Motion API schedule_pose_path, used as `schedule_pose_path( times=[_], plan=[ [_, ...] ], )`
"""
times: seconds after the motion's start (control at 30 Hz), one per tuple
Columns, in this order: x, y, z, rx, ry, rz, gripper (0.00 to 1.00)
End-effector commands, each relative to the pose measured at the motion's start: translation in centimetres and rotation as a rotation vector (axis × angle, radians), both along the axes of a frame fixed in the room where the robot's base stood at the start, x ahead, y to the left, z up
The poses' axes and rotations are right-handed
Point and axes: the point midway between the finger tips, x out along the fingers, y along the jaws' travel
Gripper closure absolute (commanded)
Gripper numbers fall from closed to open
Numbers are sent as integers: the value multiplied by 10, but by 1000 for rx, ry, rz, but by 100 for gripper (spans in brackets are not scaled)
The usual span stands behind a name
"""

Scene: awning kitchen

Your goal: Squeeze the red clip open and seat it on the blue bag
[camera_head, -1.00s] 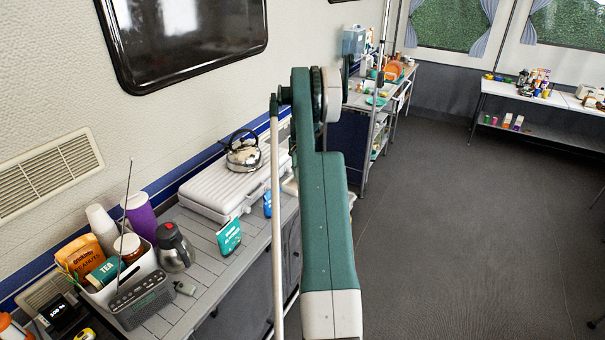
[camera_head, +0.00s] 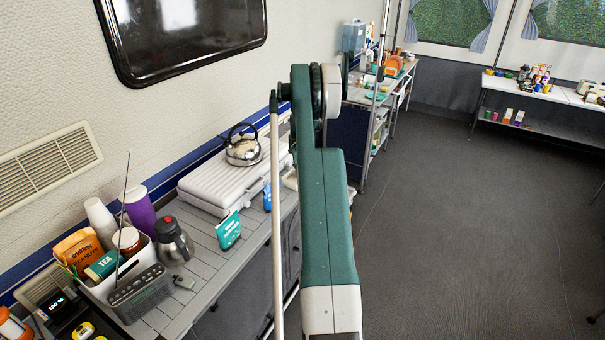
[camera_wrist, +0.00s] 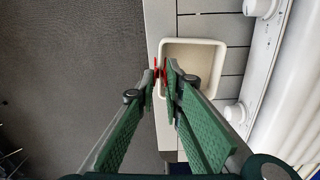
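In the wrist view my gripper (camera_wrist: 161,72) has its two green fingers brought close together at the tips. The red clip (camera_wrist: 156,73) is between the fingertips, and red shows on both sides of them. The clip is small here, and how far its jaws are open cannot be told. In the head view a small blue bag (camera_head: 267,197) stands on the counter by the white stove, partly hidden by my arm. The bag is not seen in the wrist view. My gripper and the clip are hidden in the head view.
A cream square tray (camera_wrist: 219,62) lies under the fingertips on the grey slatted counter. The white stove (camera_head: 214,187) carries a kettle (camera_head: 243,150). A teal packet (camera_head: 228,231) stands left of the blue bag. A flask (camera_head: 174,243) and radio (camera_head: 140,292) are farther left. Open floor lies right.

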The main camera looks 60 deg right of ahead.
Motion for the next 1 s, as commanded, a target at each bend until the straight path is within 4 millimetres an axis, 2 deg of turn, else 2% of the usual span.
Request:
schedule_pose_path(
  times=[0.37,1.0],
  plan=[
    [0,0,2,0,0,0,93],
    [1,0,23,0,0,0,93]
  ],
)
